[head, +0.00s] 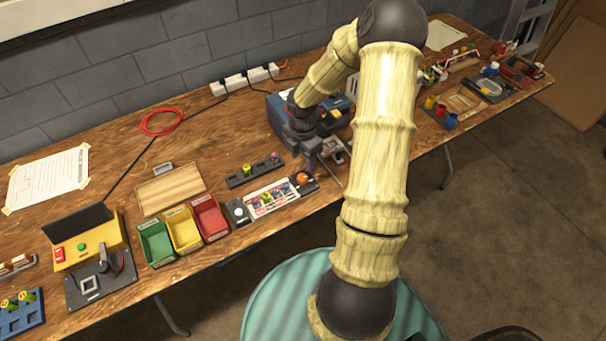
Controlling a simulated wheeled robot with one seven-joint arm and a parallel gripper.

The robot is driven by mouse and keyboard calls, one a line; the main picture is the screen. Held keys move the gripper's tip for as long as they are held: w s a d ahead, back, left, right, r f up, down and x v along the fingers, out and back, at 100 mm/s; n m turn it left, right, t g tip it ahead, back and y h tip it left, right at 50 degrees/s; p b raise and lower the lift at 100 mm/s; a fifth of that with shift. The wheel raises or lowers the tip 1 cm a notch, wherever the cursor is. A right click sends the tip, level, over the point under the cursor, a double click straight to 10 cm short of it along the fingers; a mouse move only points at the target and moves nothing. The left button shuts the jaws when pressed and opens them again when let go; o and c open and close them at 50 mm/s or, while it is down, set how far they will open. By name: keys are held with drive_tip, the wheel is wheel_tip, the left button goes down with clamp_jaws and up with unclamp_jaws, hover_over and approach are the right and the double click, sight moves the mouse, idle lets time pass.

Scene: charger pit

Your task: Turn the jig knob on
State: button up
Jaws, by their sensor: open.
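My gripper (332,164) is open, low over the bench near its front edge, just right of a long white-and-dark jig panel (266,202). The panel has a pale round part (239,213) at its left end and an orange round part (303,178) at its right end, with several small colored pieces between. I cannot tell which part is the knob or how it is set. The gripper is small in the head view, and my arm hides part of the bench behind it.
A dark strip (243,180) with small pegs lies behind the panel. Green (156,243), yellow (183,229) and red (210,217) bins stand to its left, with a yellow box (80,262) further left. A blue-grey box (281,110) stands behind my gripper.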

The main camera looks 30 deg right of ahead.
sight(303, 176)
wheel_tip(303, 176, down, 8)
drive_tip(key=shift+f+b, duration=0.1)
drive_tip(key=shift+b, duration=0.3)
drive_tip(key=shift+c, duration=0.2)
drive_tip(key=shift+d, duration=0.1)
drive_tip(key=c, duration=0.9)
